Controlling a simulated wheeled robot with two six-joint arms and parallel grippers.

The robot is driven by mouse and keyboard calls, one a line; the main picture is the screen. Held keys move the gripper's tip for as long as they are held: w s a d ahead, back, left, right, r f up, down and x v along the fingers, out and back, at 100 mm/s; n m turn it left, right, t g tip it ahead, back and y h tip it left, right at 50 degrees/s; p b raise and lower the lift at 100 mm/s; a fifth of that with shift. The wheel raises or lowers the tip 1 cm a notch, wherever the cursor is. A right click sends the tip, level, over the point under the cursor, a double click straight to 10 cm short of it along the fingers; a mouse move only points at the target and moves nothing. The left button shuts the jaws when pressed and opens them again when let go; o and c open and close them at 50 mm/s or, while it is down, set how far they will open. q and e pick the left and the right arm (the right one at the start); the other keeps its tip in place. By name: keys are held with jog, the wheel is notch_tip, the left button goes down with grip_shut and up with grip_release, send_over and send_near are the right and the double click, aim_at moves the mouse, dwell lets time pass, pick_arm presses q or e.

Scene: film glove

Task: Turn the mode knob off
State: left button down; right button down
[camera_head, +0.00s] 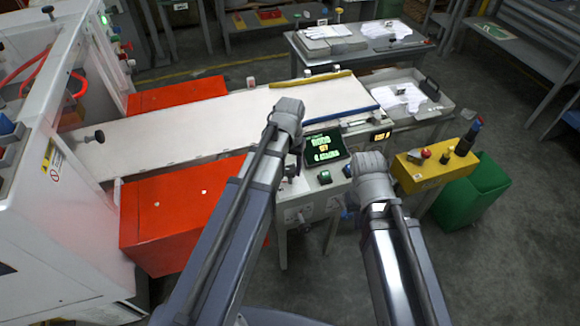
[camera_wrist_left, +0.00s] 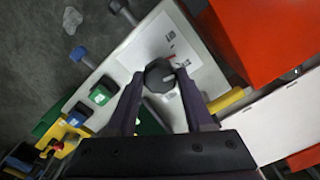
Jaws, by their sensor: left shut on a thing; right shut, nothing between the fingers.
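The mode knob (camera_wrist_left: 160,76) is a dark round knob with a pale mark, on the white control panel (camera_wrist_left: 150,48) in the left wrist view. My left gripper (camera_wrist_left: 158,82) is shut on it, with one finger on each side. In the head view, the end of my left arm (camera_head: 288,112) is over the panel beside the lit screen and covers the knob. My right gripper (camera_head: 373,172) hangs to the right of the panel, apart from the knob. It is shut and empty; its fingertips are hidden.
A lit green screen (camera_head: 325,148) and a green button (camera_head: 324,177) are close to my left arm. A yellow control box (camera_head: 425,172) with several buttons and a green bin (camera_head: 470,195) stand right of my right gripper. Orange guards (camera_head: 175,212) are on the left.

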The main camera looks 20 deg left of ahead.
aim_at(290, 169)
pick_arm(q)
jog(key=n, duration=0.5)
jog(key=shift+n, duration=0.3)
dwell(0.4)
jog(key=shift+c, duration=1.4)
grip_release()
jog(key=shift+r, duration=0.1)
notch_tip(290, 169, up, 8)
jog(key=p, duration=0.8)
jog(key=shift+f, duration=0.2)
